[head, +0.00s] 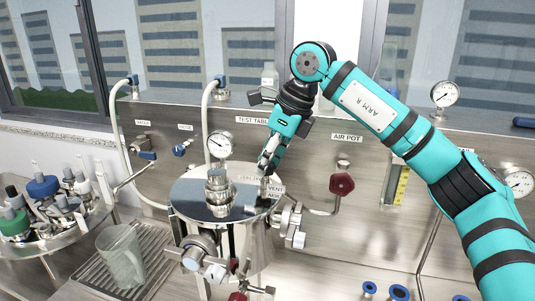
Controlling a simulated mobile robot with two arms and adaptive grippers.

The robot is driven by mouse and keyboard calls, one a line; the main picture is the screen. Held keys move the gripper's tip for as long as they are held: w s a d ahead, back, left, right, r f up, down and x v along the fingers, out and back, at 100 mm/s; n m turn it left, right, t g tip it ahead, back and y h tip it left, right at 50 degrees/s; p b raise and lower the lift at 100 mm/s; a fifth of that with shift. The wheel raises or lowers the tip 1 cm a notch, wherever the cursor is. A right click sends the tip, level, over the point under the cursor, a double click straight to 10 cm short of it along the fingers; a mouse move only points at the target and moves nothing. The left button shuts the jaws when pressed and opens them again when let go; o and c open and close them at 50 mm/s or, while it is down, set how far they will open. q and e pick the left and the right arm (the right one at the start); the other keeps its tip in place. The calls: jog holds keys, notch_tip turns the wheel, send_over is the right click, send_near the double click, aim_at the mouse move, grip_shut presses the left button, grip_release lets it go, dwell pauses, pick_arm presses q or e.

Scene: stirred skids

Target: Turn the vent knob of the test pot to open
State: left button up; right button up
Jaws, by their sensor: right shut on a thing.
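The test pot (188,190) is a shiny steel vessel with a flat lid, standing at the middle of the bench. My right gripper (267,168) reaches down from above to the back right of the lid. Its fingers are shut on the vent knob, beside a small white VENT label (276,189). The knob itself is mostly hidden by the fingers, so its turned position cannot be told. My left gripper is not in view.
A pressure gauge (220,144) and a steel fitting (218,192) rise from the lid. Valves (292,222) stick out at the pot's right side. A dark red knob (342,184) is on the panel. A clear jug (121,256) stands left on a drip grate.

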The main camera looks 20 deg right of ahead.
jog(key=shift+r+n+y+p, duration=0.1)
jog(key=shift+n+y+p, duration=0.2)
jog(key=shift+n, duration=0.3)
jog(key=o, duration=1.1)
jog(key=shift+o, duration=0.2)
jog(key=v, duration=1.1)
jog(key=shift+w+r, duration=0.2)
jog(key=shift+r, duration=0.25)
jog(key=shift+d, duration=0.15)
